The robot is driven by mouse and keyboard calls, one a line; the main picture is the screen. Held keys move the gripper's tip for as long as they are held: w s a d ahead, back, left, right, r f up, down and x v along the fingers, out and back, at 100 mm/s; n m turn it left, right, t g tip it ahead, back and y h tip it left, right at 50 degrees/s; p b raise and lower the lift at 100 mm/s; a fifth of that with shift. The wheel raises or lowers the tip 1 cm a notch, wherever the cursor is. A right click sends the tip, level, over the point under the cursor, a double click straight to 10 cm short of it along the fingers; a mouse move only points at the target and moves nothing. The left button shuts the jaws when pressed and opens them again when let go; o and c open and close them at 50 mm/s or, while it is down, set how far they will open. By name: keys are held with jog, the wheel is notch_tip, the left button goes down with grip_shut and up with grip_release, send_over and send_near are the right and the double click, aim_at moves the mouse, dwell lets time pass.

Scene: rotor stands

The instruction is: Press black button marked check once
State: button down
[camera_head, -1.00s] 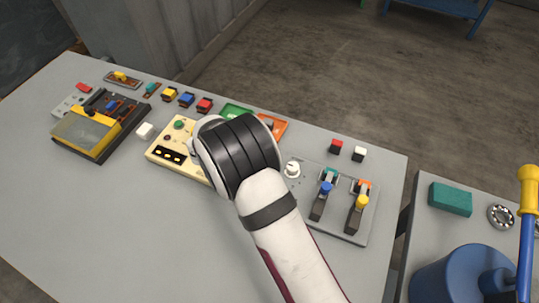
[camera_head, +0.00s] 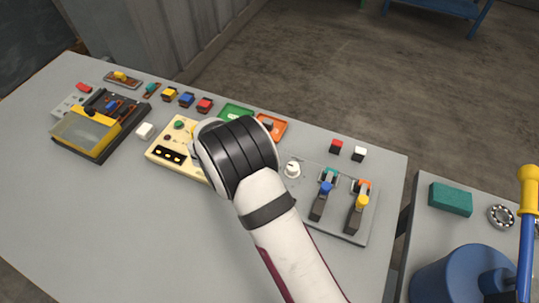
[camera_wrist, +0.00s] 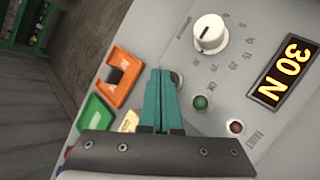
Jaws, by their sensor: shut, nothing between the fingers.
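No black button with a readable check mark shows in either view. In the wrist view, a round grey metal-rimmed part (camera_wrist: 178,79) shows just beside my fingertips, partly hidden by them; I cannot tell whether it is the button. It is on the grey panel (camera_wrist: 228,72). My gripper (camera_wrist: 160,72) is shut, its two teal fingers together and empty, pointing at the panel area beside this part. I cannot tell whether the tips touch anything. In the head view my wrist hides the fingers and the panel's left part.
The grey panel carries a white knob (camera_wrist: 209,34), a "30 N" display (camera_wrist: 286,72), a green lamp (camera_wrist: 200,102) and a red fault lamp (camera_wrist: 236,127). Orange (camera_wrist: 117,77) and green (camera_wrist: 97,118) trays lie beside it. A cream panel (camera_head: 160,147) stands left of my wrist.

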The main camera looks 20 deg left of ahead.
jog(key=shift+f, duration=0.4)
dwell(0.3)
jog(key=shift+r, duration=0.85)
jog(key=shift+r, duration=2.5)
jog(key=shift+d, duration=0.1)
